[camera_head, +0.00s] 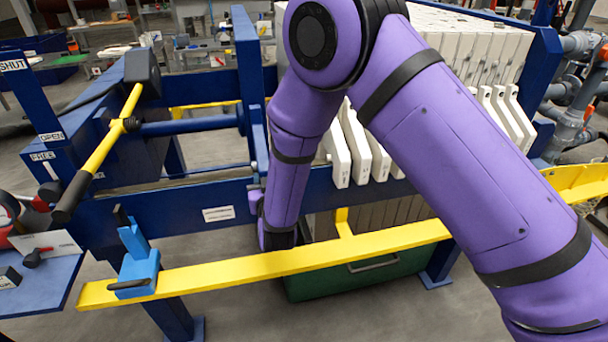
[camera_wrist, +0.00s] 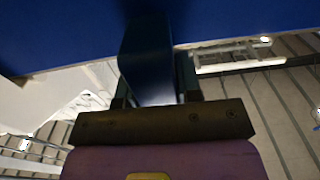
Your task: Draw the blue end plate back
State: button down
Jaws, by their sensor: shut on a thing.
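The blue end plate (camera_head: 247,75) stands upright in the press frame, joined on its left to a thick blue rod (camera_head: 190,124). In the wrist view a broad blue surface (camera_wrist: 60,35), which looks like the plate, fills the top. A dark blue block (camera_wrist: 146,50) juts from it. My gripper (camera_wrist: 152,92) is shut on this block, with one finger on each side. In the head view my purple arm hides most of the gripper and the grip itself. White filter plates (camera_head: 355,145) hang to the right of the end plate, partly behind my arm.
A yellow bar (camera_head: 300,262) runs across the front, with a light blue clamp (camera_head: 137,265) on its left. A yellow lever (camera_head: 105,150) stands at the left by the SHUT and OPEN labels. A green bin (camera_head: 350,278) sits below.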

jog(key=s+a, duration=0.2)
jog(key=a, duration=0.6)
jog(key=s+a, duration=0.2)
jog(key=a, duration=0.6)
jog(key=s+a, duration=0.2)
jog(key=a, duration=0.5)
jog(key=shift+s+a+f, duration=0.2)
jog(key=shift+s+a, duration=0.15)
jog(key=shift+a, duration=0.05)
jog(key=shift+s+a+r, duration=0.15)
jog(key=shift+s+a, duration=0.1)
jog(key=shift+a, duration=0.2)
jog(key=shift+a, duration=0.1)
jog(key=c, duration=0.8)
grip_release()
jog(key=v, duration=1)
jog(key=shift+s, duration=0.35)
jog(key=shift+s, duration=0.15)
